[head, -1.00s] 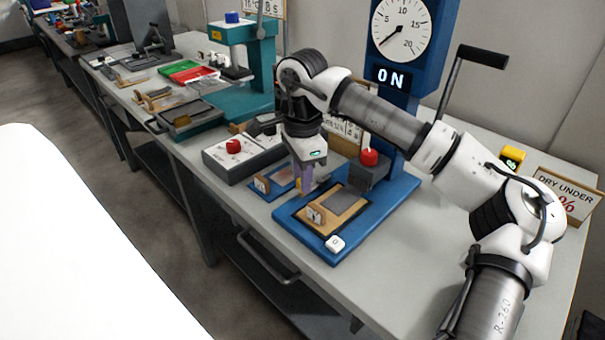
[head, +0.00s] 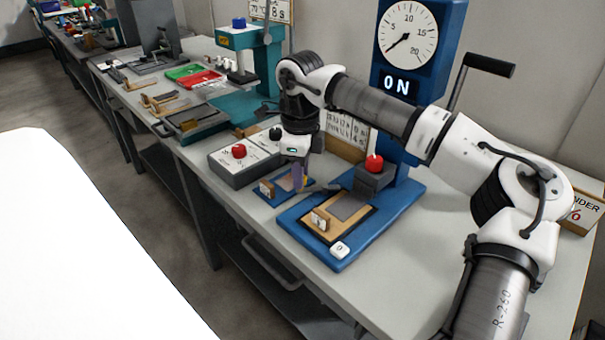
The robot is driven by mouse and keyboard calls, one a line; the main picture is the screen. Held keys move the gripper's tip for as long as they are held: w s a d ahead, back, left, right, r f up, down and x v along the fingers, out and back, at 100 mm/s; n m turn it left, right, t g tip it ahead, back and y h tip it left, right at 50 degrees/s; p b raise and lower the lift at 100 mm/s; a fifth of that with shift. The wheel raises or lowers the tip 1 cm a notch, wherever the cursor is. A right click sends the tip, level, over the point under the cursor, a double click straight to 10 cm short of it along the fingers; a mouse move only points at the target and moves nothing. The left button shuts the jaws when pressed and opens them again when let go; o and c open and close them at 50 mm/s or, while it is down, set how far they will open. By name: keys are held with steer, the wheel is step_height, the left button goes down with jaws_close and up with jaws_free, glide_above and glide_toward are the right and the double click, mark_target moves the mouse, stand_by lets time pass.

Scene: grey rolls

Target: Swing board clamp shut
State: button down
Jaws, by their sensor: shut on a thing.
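My gripper (head: 298,178) reaches down over the right end of a small blue fixture (head: 268,198) with a brownish board. Its narrow purple-grey fingers are shut on a small part there, seemingly the board clamp. A dark flat bar (head: 320,188) extends right from beside the fingertips, and a bit of yellow shows next to them. The fingers and wrist hide most of the clamp, so its angle cannot be told. A larger blue base (head: 385,215) stands just right, holding a wooden frame (head: 313,229) with a grey pad (head: 350,206).
A grey control box (head: 238,170) with a red knob stands left of my gripper. A red-topped block (head: 373,178) and the blue gauge column (head: 415,50) reading ON rise behind the base. A teal press (head: 240,45) stands farther back. The bench's front right is clear.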

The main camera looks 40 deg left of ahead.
steer(key=m, duration=0.1)
steer(key=w+m, duration=0.1)
steer(key=m, duration=0.1)
steer(key=a+m, duration=0.1)
steer(key=shift+w+a+r+m+p, duration=0.1)
steer(key=shift+w+m+p, duration=0.2)
steer(key=shift+w, duration=0.05)
steer(key=shift+w+a+m, duration=0.15)
steer(key=shift+w+m, duration=0.2)
steer(key=shift+m, duration=0.45)
steer(key=shift+w+a+m, duration=0.1)
steer(key=shift+w+m, duration=0.25)
steer(key=shift+m, duration=0.45)
steer(key=c, duration=1.2)
jaws_free()
step_height(320, 180, up, 14)
steer(key=shift+p, duration=0.35)
steer(key=shift+f, duration=0.2)
